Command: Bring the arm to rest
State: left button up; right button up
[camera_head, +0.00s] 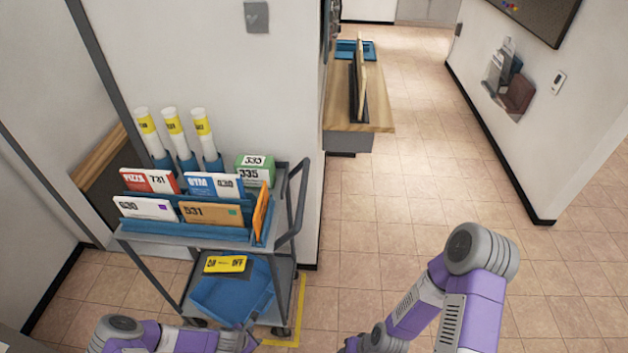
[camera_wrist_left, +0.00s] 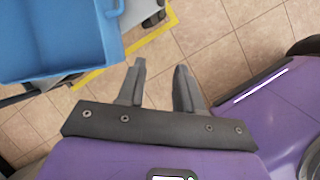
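My left gripper (camera_wrist_left: 160,68) shows in the left wrist view with its two dark fingers apart and nothing between them. It points at the tiled floor, beside the blue bin (camera_wrist_left: 60,35) at upper left. In the head view my purple left arm crosses the bottom left edge, low in front of the cart; its fingers are hard to make out. My right arm is bent at lower right, over open floor. Its gripper is out of the picture below.
A mail cart (camera_head: 284,240) stands at left with envelopes, tubes and a green box (camera_head: 255,162) on top. A blue bin (camera_head: 235,295) is on its lower shelf. A wooden counter (camera_head: 355,110) stands behind. The tiled floor at right is clear.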

pick_arm(q)
jog(key=s+d+r+m+g+h+p, duration=0.1)
jog(key=s+d+r+m, duration=0.4)
jog(key=r+m, duration=0.5)
jog(key=s+d+r+m+g+p, duration=0.1)
jog(key=s+d+r+m, duration=0.4)
jog(key=r+m, duration=0.5)
jog(key=d+m+g, duration=0.1)
jog(key=m, duration=0.3)
jog(key=shift+g+h+p, duration=0.3)
jog(key=shift+h, duration=0.1)
pick_arm(e)
jog(key=r, duration=0.2)
jog(key=shift+w+r, duration=0.3)
jog(key=shift+w, duration=0.05)
